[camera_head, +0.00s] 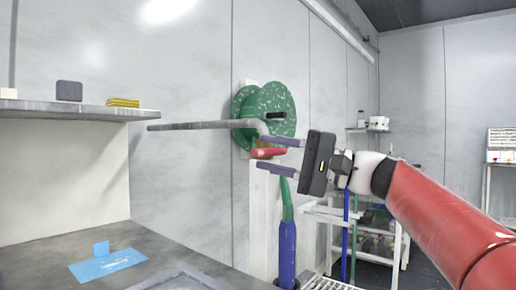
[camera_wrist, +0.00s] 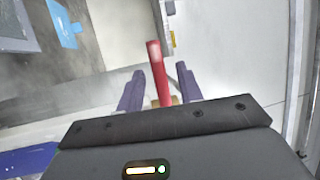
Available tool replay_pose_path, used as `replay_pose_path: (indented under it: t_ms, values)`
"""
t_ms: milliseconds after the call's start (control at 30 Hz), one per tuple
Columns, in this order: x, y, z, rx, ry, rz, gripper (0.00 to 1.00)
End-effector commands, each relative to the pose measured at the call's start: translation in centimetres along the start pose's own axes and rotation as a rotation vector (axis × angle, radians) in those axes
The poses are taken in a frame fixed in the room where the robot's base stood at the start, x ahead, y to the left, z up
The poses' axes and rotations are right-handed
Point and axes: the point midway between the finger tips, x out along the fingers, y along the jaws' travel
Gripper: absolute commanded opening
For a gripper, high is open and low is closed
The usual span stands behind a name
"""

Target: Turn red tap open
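The red tap (camera_head: 267,153) is a short red lever beside the green hose reel on the wall. In the wrist view the red lever (camera_wrist: 158,72) points up the picture from a brass-coloured base. My gripper (camera_head: 262,153) is open, with two purple fingers, one above and one below the lever in the head view. In the wrist view my gripper (camera_wrist: 160,72) has one finger on each side of the lever, with visible gaps. The fingers appear not to touch it. The tap's body is partly hidden.
A green hose reel (camera_head: 272,97) and a grey horizontal pipe (camera_head: 195,126) are just behind and left of my gripper. A green hose runs down into a blue cylinder (camera_head: 287,250). A shelf (camera_head: 60,108) and a grey counter (camera_head: 165,240) with a blue item (camera_head: 107,264) are at left.

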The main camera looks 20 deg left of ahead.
Motion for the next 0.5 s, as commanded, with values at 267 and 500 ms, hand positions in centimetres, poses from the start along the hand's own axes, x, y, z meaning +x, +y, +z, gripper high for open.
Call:
replay_pose_path:
  t_ms: [267, 500]
  values:
    - [3.0, -0.1, 0.0, -0.001, 0.001, 0.001, 0.36]
    - [3.1, 0.0, 0.0, -0.001, 0.002, 0.001, 0.36]
